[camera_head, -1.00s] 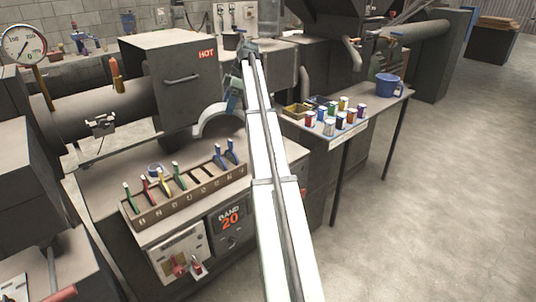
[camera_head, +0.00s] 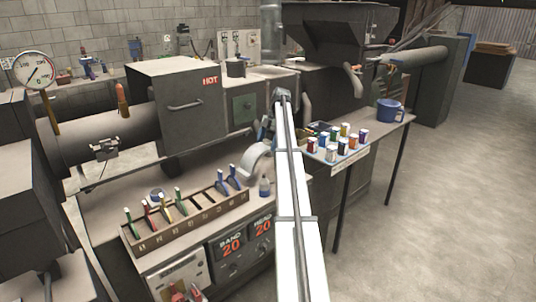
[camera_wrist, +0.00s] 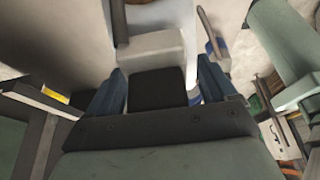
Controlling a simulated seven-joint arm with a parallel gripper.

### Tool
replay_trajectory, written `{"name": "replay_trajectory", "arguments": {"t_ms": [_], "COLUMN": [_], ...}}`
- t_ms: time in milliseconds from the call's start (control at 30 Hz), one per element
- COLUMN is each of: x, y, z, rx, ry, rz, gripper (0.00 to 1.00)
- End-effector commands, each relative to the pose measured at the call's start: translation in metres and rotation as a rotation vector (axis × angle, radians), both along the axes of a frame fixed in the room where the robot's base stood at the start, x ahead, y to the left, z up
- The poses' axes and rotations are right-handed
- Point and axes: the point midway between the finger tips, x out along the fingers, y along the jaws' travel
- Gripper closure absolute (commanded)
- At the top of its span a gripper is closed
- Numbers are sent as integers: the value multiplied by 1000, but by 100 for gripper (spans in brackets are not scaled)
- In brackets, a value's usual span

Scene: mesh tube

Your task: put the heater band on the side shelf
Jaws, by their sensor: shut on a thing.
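The heater band (camera_head: 256,161) is a pale grey curved strip. It is in the middle of the head view, above the back right of the control bench. My gripper (camera_head: 267,132) is just above it at the end of my white arm, partly hidden by the arm. In the wrist view, the two blue fingers (camera_wrist: 163,86) are shut on the band's dark block (camera_wrist: 158,88), with a pale grey part beyond it. The side shelf (camera_head: 384,131) is to the right of my arm, apart from the band.
A tray with several coloured cans (camera_head: 338,141) and a blue mug (camera_head: 389,110) stand on the shelf, with a bare strip between them. A rack of coloured-handled tools (camera_head: 185,214) sits on the bench. The box marked HOT (camera_head: 180,104) stands left of the gripper.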

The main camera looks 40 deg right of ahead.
Motion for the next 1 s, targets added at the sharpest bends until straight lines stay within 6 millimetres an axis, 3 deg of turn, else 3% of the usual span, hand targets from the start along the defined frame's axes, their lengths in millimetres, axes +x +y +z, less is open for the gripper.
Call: {"name": "replay_trajectory", "arguments": {"t_ms": [333,800,833,1000], "x": [0,0,0,0], "y": [1,1,0,0], "z": [-36,-41,-42,-42], "rx": [1,1,0,0], "ry": [0,-1,1,1], "rz": [-1,-1,-2,-2], "gripper": [83,83,14,0]}}
